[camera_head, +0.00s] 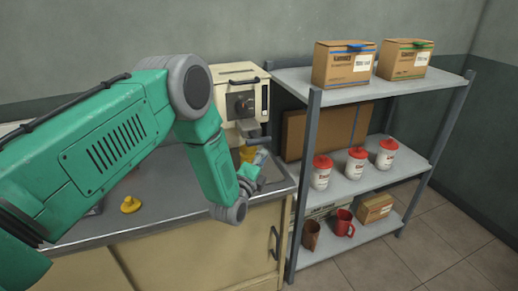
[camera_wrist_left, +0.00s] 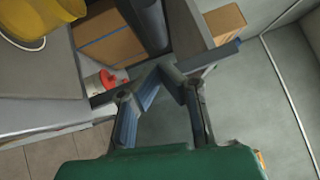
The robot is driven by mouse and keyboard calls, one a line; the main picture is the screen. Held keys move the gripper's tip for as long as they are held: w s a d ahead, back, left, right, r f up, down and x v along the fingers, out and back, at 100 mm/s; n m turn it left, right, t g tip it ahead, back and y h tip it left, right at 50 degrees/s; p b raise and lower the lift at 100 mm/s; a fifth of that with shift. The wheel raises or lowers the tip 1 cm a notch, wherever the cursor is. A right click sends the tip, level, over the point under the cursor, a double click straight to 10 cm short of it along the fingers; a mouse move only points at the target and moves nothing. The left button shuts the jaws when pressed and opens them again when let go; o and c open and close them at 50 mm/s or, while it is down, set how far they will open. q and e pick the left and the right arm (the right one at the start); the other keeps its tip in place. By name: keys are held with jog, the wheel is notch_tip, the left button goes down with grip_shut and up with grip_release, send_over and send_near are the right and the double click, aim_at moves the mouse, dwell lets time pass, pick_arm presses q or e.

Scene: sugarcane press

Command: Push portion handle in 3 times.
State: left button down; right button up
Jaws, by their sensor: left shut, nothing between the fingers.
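The cream press (camera_head: 237,85) stands at the back of the counter, left of the shelf. A dark round part sits on its front, and a dark bar (camera_head: 256,141), which may be the portion handle, sticks out below it. My left gripper (camera_head: 262,158) is shut and empty, in front of and just below that bar. I cannot tell whether they touch. In the left wrist view its fingers (camera_wrist_left: 168,72) come together with nothing between them, and the press handle is not clearly seen there. My right gripper is not in view.
A yellow object (camera_head: 247,154) is under the press, partly behind my left arm. Another yellow piece (camera_head: 130,204) lies on the counter (camera_head: 160,213). The metal shelf (camera_head: 350,92) at right holds boxes, red-lidded jars and mugs; its front post (camera_head: 303,190) is close to my gripper.

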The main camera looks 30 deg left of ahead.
aim_at(255, 142)
pick_arm(q)
jog(key=shift+w+a+r, duration=0.15)
jog(key=shift+w+a, duration=0.35)
jog(key=shift+a, duration=0.05)
jog(key=shift+w+a+r, duration=0.15)
jog(key=shift+w+a, duration=0.3)
jog(key=shift+a, duration=0.1)
jog(key=shift+w+a+f+b, duration=0.1)
jog(key=shift+w+a+b, duration=0.7)
jog(key=shift+w+a, duration=0.5)
jog(key=shift+a, duration=0.25)
jog(key=shift+r, duration=0.25)
jog(key=s+d+f, duration=0.1)
jog(key=s+f, duration=0.1)
jog(key=s, duration=1)
